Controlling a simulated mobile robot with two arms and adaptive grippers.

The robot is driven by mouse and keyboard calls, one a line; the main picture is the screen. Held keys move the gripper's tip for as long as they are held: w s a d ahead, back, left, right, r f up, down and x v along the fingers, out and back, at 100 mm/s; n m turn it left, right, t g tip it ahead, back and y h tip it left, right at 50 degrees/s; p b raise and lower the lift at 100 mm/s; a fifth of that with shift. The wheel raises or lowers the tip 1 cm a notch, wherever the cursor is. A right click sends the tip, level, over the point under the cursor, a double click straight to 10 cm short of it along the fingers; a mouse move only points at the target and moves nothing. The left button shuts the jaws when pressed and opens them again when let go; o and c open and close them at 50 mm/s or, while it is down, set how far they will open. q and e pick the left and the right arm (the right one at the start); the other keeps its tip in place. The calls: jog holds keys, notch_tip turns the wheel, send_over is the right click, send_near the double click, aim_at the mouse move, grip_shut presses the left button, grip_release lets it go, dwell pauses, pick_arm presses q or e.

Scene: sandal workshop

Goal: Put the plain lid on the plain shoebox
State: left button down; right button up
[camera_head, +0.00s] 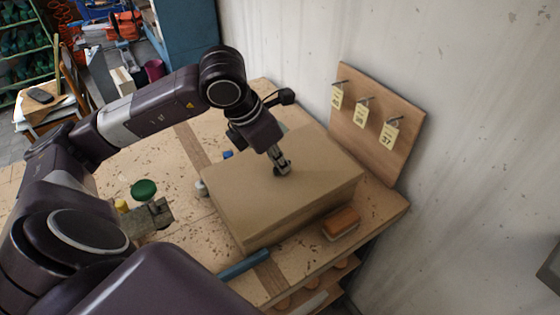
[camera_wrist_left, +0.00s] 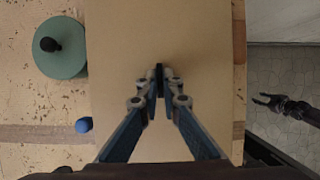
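The plain shoebox (camera_head: 303,216) stands on the workbench, a brown cardboard box. Its flat top is the plain lid (camera_head: 318,160), which lies over the box; I cannot make out a gap between them. The lid fills the middle of the left wrist view (camera_wrist_left: 205,50). My left gripper (camera_head: 282,170) points down at the middle of the lid. Its fingers (camera_wrist_left: 160,80) come together around a small dark piece, seemingly the lid's knob, mostly hidden. My right gripper (camera_wrist_left: 265,99) shows at the right of the left wrist view, over the floor, its fingertips apart and empty.
A wooden brush (camera_head: 341,223) lies close to the box's front right. A green round thing (camera_head: 144,189) and a metal block (camera_head: 150,217) stand left. A blue-handled tool (camera_head: 245,264) lies in front. A board with number tags (camera_head: 376,124) stands behind, against the wall.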

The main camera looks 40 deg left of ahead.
pick_arm(q)
jog(key=shift+f, duration=0.1)
jog(key=c, duration=2.1)
grip_release()
jog(key=v, duration=1.2)
